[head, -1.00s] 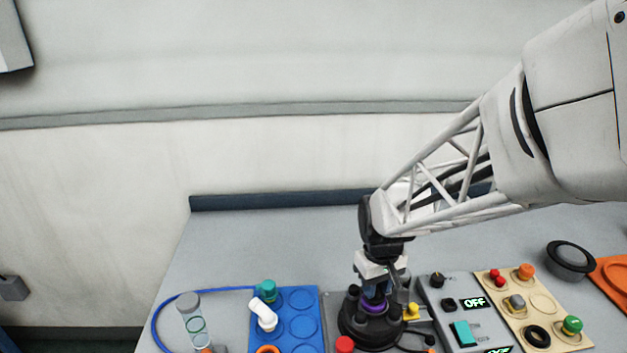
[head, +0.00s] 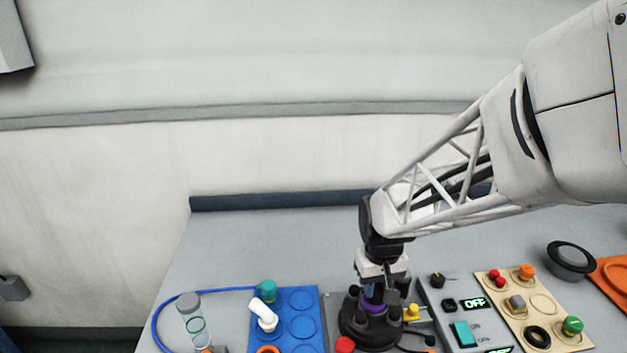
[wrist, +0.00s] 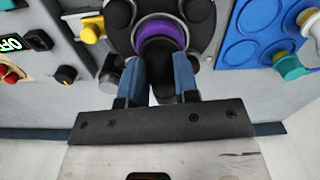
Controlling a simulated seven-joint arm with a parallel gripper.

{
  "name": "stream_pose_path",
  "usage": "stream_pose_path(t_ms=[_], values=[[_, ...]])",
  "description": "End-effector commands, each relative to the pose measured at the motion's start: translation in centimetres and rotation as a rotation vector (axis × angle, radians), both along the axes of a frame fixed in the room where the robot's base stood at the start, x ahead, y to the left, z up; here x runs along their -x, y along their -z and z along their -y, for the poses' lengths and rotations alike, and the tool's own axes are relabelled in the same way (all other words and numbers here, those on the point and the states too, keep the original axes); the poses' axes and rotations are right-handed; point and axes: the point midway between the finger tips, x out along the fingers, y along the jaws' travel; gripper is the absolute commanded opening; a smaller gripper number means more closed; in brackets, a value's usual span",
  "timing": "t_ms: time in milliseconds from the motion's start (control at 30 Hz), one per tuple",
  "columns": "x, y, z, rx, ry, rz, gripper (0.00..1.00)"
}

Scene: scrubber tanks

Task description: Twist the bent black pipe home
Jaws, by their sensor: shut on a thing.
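My gripper (wrist: 161,80) points down over a round black tank top (head: 358,332), and its two blue fingers are shut on a dark piece between them, which I take to be the bent black pipe (wrist: 163,86). Most of the pipe is hidden by the fingers and the wrist, so its bend cannot be made out. A purple ring (wrist: 165,38) lies just beyond the fingertips, around the tank's centre, and also shows in the head view (head: 373,308). I cannot tell how far the pipe is seated.
Black knobs stand on the tank top close to the fingers. A blue tray (head: 306,300) with a white elbow (head: 264,315) and teal cap (head: 267,291) is to the left. A yellow valve (head: 412,312), grey switch panel (head: 463,312) and beige button board (head: 541,305) are to the right.

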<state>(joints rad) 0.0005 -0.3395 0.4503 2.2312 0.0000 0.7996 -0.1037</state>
Motion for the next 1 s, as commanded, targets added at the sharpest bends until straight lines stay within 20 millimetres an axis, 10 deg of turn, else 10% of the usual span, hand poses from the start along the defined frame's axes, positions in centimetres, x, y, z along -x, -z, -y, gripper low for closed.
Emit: stream_pose_path(t_ms=[1000], values=[[0.01,0.02,0.0,0.0,0.259,0.0,0.0]])
